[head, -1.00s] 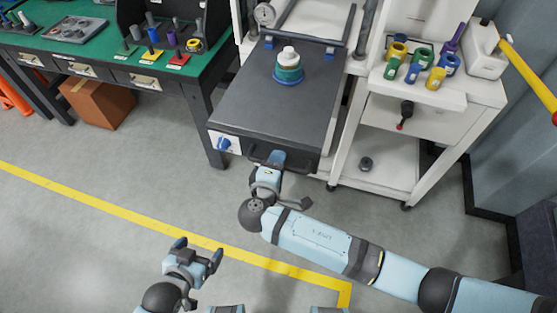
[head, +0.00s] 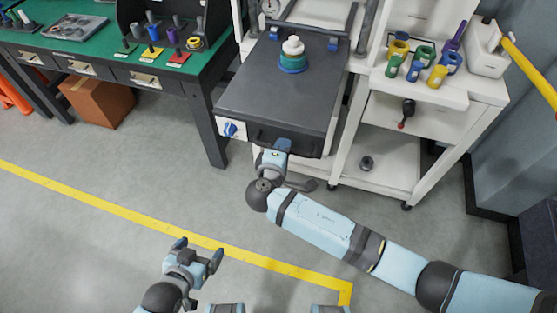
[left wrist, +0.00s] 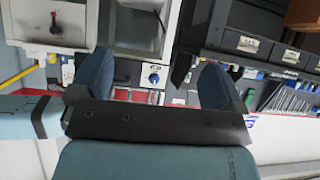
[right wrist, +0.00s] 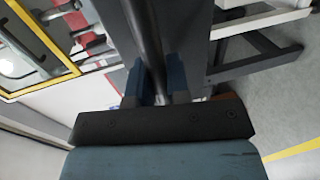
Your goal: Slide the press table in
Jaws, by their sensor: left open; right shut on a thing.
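The press table (head: 280,90) is a dark grey sliding plate, pulled partly out of the white press frame. My left gripper (head: 198,252) is open and empty, low over the floor, apart from the table.
A green-topped workbench (head: 105,45) with drawers stands at the left. A white cart (head: 425,95) with coloured rings and bottles stands at the right. A cardboard box (head: 98,100) is under the bench. Floor in front, with a yellow line (head: 130,213), is clear.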

